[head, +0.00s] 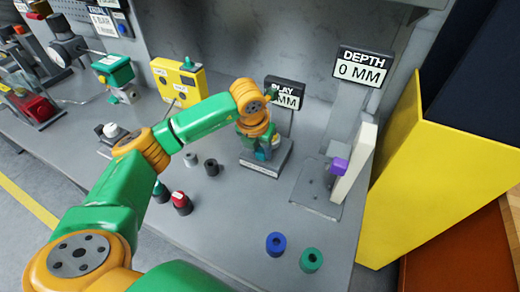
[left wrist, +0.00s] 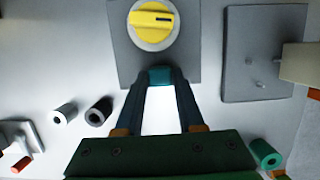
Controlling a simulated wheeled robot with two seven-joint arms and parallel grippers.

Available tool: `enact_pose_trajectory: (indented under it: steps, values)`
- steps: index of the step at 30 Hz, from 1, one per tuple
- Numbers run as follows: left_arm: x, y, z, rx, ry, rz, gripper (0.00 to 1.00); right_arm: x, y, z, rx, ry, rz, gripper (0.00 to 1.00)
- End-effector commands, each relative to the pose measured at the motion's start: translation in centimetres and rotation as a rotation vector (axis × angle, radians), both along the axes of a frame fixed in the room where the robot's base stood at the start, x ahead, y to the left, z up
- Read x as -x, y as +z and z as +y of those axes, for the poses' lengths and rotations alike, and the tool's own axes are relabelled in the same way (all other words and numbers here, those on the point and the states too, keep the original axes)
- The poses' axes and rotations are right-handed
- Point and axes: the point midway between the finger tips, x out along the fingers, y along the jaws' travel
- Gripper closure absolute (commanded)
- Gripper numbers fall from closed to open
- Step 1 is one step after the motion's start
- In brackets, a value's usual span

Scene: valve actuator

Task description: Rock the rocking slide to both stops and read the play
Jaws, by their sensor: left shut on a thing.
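The PLAY display (head: 285,92) stands at the back of the bench. My left arm hides part of it, and only "MM" of its reading shows clearly. In front of it is a grey block (head: 270,165), largely covered by my left wrist. My left gripper (left wrist: 160,82) is over this block, its two dark fingers shut on a small teal piece, likely the rocking slide (left wrist: 160,75), at the block's near edge. A yellow dial with a dark mark (left wrist: 152,20) sits on the block just beyond the fingertips. My right gripper is not in view.
The DEPTH display (head: 362,70) reads 0 MM, with a grey plate and purple piece (head: 339,165) below it. Grey, black and red-topped cylinders stand left. A yellow panel (head: 420,180) bounds the right.

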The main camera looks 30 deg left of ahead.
Motion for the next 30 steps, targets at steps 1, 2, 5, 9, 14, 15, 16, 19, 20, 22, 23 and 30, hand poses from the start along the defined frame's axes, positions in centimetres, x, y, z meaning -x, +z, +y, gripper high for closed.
enact_pose_trajectory:
  steps: [1, 2, 5, 9, 14, 15, 16, 19, 20, 22, 23, 30]
  values:
    - [-0.1, 0.1, -0.1, 0.001, -0.001, -0.003, 1.0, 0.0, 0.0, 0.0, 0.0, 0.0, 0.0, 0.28]
    - [-0.1, 0.1, -0.1, 0.001, -0.001, -0.003, 1.0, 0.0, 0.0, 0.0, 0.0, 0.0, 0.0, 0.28]
    - [0.0, 0.0, -0.1, 0.001, -0.001, -0.003, 1.0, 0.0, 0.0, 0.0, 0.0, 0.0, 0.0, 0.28]
    - [-0.1, 0.0, 0.0, 0.001, -0.001, -0.003, 1.0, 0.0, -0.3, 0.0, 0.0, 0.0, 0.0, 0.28]
    - [0.0, 0.1, 0.0, 0.001, -0.001, -0.002, 1.0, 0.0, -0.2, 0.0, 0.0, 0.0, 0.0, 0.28]
    - [0.0, 0.1, 0.0, 0.001, -0.001, -0.002, 0.6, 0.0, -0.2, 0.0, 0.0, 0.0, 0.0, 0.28]
    - [0.0, 0.1, 0.0, 0.001, -0.001, -0.002, 0.52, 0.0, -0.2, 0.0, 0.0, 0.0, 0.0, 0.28]
    - [0.0, 0.0, 0.1, 0.001, -0.001, -0.001, 0.28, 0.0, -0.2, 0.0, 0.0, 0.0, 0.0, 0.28]
    - [0.0, 0.0, 0.1, 0.0, -0.001, -0.001, 0.28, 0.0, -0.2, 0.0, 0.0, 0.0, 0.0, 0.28]
    - [0.0, 0.0, 0.1, 0.0, -0.001, -0.001, 0.28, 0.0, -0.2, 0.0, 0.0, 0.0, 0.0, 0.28]
    - [0.0, 0.0, 0.1, 0.0, -0.001, -0.001, 0.28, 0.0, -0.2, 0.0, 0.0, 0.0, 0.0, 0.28]
    - [0.2, 1.0, 0.0, 0.001, -0.001, -0.003, 0.28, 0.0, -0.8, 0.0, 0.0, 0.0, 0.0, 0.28]
